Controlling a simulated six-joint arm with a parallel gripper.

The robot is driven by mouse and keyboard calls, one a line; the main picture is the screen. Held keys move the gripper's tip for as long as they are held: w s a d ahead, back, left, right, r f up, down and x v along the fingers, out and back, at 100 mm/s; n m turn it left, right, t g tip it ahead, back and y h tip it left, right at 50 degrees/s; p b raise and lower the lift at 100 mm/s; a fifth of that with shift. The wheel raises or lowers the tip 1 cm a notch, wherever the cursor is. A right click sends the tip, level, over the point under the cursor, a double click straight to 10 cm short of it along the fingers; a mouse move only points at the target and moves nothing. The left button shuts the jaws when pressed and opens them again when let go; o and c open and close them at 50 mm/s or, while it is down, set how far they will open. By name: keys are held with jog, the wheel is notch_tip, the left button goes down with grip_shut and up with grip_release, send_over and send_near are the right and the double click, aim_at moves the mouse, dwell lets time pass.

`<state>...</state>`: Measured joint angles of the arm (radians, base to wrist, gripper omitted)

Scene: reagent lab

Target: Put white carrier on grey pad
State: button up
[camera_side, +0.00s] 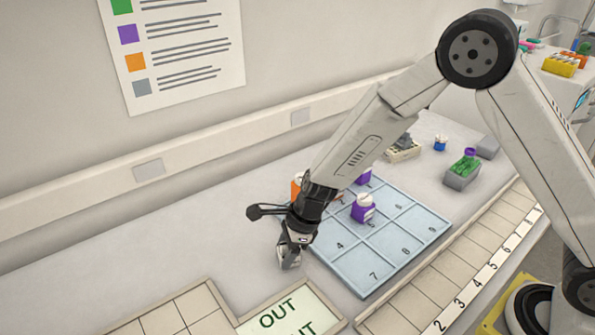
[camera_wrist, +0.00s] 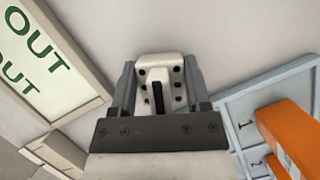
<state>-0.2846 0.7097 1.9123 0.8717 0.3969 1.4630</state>
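In the wrist view the white carrier (camera_wrist: 172,72), a small pale block with dark round holes and a dark slot, sits between the two dark fingers of my gripper (camera_wrist: 160,82). Both fingers lie against its sides, with no clear gap. In the side view my gripper (camera_side: 290,260) is low over the bench, just left of the blue numbered tray. The carrier is mostly hidden there by the fingers. A plain grey block (camera_side: 487,147) at the back right may be the grey pad; I cannot tell for certain.
The blue tray (camera_side: 345,262) holds purple-labelled bottles (camera_side: 363,212) and an orange item (camera_wrist: 290,138). An OUT panel (camera_side: 275,315) lies in front. A cream rack (camera_side: 403,153), a blue-capped vial (camera_side: 440,143) and a green-topped grey block (camera_side: 461,178) stand behind. A numbered strip (camera_side: 470,290) runs along the right.

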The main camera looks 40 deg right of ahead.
grip_shut()
jog(key=shift+r, duration=0.1)
jog(key=shift+r, duration=0.75)
jog(key=s+d+r, duration=0.4)
jog(key=s+r, duration=0.7)
jog(key=s, duration=0.2)
jog(key=shift+s+d+r, duration=0.15)
jog(key=shift+d+r, duration=0.05)
